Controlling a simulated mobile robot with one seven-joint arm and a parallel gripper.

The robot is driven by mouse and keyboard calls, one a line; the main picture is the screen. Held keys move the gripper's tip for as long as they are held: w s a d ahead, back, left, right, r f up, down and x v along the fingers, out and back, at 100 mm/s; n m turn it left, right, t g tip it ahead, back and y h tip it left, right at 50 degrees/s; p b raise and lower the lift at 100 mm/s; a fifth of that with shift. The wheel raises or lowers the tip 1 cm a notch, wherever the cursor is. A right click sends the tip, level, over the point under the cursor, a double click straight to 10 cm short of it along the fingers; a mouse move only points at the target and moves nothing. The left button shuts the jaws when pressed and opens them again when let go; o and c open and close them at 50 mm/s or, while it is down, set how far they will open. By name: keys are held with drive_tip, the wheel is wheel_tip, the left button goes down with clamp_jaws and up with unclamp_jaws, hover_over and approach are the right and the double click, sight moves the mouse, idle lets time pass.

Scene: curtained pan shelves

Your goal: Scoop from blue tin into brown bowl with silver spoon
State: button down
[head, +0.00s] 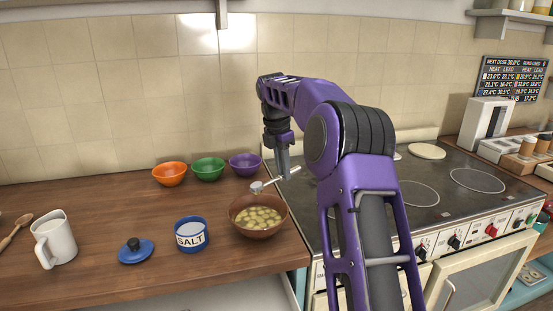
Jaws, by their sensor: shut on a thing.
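The blue tin (191,245) is open, labelled SALT, with white contents, and stands on the wooden counter. The brown bowl (246,229) stands to its right near the stove and holds yellowish chunks in liquid. My gripper (283,172) is shut on the silver spoon (258,187) and points down just behind the bowl's right side. The spoon's bowl end points left, above the brown bowl's far rim. I cannot tell whether salt is in the spoon. The fingertips are small and partly merge with the spoon handle.
A blue lid (136,252) lies left of the tin, with a white jug (54,240) and wooden spoon (15,232) farther left. Orange (169,175), green (208,170) and purple (244,165) bowls stand behind. The stove (430,195) is to the right. The front counter is clear.

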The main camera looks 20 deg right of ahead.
drive_tip(key=shift+w, duration=0.45)
drive_tip(key=shift+s+r, duration=0.1)
drive_tip(key=shift+d+f+b, duration=0.1)
drive_tip(key=shift+f+b, duration=0.6)
drive_tip(key=shift+f, duration=0.55)
drive_tip(key=t+b, duration=0.1)
drive_tip(key=b, duration=0.1)
drive_tip(key=shift+f+b, duration=0.15)
drive_tip(key=shift+b, duration=0.25)
drive_tip(key=t+b, duration=0.1)
drive_tip(key=b, duration=0.2)
drive_tip(key=shift+s+d+f+y, duration=0.1)
drive_tip(key=shift+s+y, duration=0.1)
drive_tip(key=shift+y, duration=0.2)
drive_tip(key=shift+t+b, duration=0.3)
drive_tip(key=shift+b, duration=0.45)
drive_tip(key=shift+r, duration=0.25)
